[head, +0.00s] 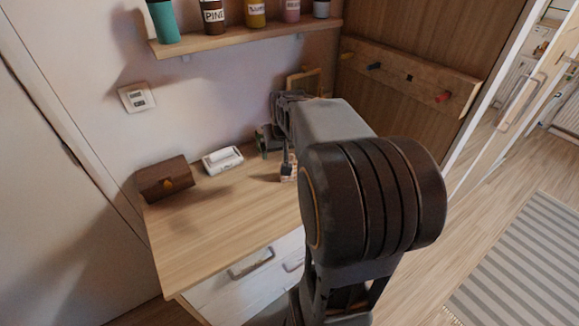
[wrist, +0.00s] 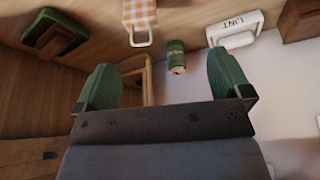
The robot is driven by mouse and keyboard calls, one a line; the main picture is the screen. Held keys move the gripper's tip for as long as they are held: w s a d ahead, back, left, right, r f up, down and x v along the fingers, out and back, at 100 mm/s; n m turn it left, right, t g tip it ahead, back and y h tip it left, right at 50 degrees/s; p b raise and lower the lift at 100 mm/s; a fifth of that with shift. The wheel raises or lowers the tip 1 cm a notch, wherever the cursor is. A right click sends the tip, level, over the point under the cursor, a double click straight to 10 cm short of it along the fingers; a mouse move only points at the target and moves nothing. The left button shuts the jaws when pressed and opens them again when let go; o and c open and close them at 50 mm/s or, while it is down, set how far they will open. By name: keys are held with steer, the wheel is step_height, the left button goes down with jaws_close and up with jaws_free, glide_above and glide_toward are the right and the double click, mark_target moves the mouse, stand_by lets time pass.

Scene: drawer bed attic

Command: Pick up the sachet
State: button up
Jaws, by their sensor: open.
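An orange-and-white checked sachet (wrist: 140,14) with a pale loop at its lower end is at the top edge of the wrist view, partly cut off. In the head view the sachet (head: 288,174) sits on the wooden top, partly hidden by my arm. My gripper (wrist: 162,60) is open and empty, its two green fingers wide apart. The sachet lies beyond the fingertips and is not between the pads. In the head view my gripper is small and dark against the things behind it.
A green cylinder (wrist: 176,57) and a wooden frame (wrist: 148,80) are near the fingers. A white box marked LINT (head: 222,160) and a brown box (head: 165,179) stand left on the wooden top (head: 215,225). Its front left is clear. A bottle shelf (head: 235,37) hangs above.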

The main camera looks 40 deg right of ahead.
steer(key=w+d+f, duration=0.1)
steer(key=d, duration=0.3)
steer(key=p, duration=0.2)
glide_above(293, 177)
steer(key=w, duration=0.2)
steer(key=shift+m, duration=0.4)
steer(key=shift+s+a+f, duration=0.15)
steer(key=shift+f, duration=2.8)
steer(key=shift+s+a+f, duration=0.1)
steer(key=shift+a+f, duration=0.05)
steer(key=shift+f, duration=2.75)
steer(key=c, duration=1.1)
